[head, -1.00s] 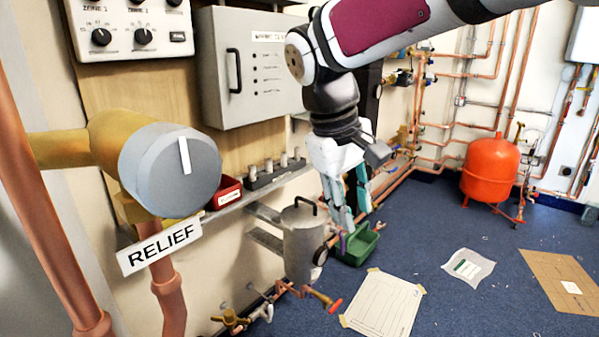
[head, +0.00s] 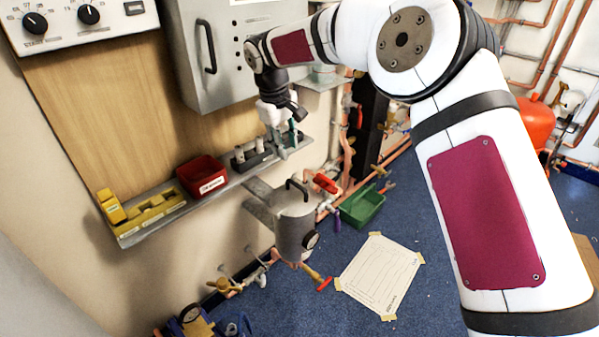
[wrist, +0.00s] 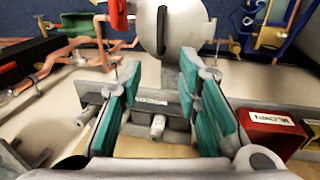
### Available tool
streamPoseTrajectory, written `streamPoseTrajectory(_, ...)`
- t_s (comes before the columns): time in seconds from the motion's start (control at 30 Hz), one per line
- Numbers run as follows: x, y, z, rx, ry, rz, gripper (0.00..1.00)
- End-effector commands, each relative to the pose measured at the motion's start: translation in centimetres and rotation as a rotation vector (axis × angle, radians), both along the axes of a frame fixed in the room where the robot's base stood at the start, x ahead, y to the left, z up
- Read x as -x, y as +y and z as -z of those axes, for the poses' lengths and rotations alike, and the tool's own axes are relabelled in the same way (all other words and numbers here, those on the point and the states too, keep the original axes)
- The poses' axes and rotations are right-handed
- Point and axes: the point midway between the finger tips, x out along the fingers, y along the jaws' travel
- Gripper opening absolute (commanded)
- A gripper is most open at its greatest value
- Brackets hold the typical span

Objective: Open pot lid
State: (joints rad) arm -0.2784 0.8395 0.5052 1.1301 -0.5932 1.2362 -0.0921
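The pot (head: 294,232) is a grey metal cylinder beside the wall, below and in front of the shelf. Its lid (head: 282,195) is on top, with a dark arched handle (head: 297,187). In the wrist view the lid (wrist: 190,28) and its handle (wrist: 162,30) show at the top, beyond my fingertips. My gripper (head: 287,150) points down near the shelf, above and behind the pot. Its teal fingers are spread with a gap between them (wrist: 160,78). It is apart from the handle and holds nothing.
The shelf holds a red bin (head: 203,178), a dark rack of grey pegs (head: 252,156) and a yellow holder (head: 150,207). A red valve handle (head: 326,183) is close to the pot's right. A green crate (head: 362,206) and a paper sheet (head: 382,272) lie on the floor.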

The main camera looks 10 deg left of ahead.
Motion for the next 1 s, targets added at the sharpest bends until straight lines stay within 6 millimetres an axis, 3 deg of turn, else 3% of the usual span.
streamPoseTrajectory(0.6,-1.6,-1.4,10.9,0.0,0.003,0.001,0.31)
streamPoseTrajectory(0.8,-1.9,-1.6,12.6,0.001,0.002,0.001,0.31)
streamPoseTrajectory(1.0,-2.0,-1.7,12.9,0.001,0.0,0.001,0.31)
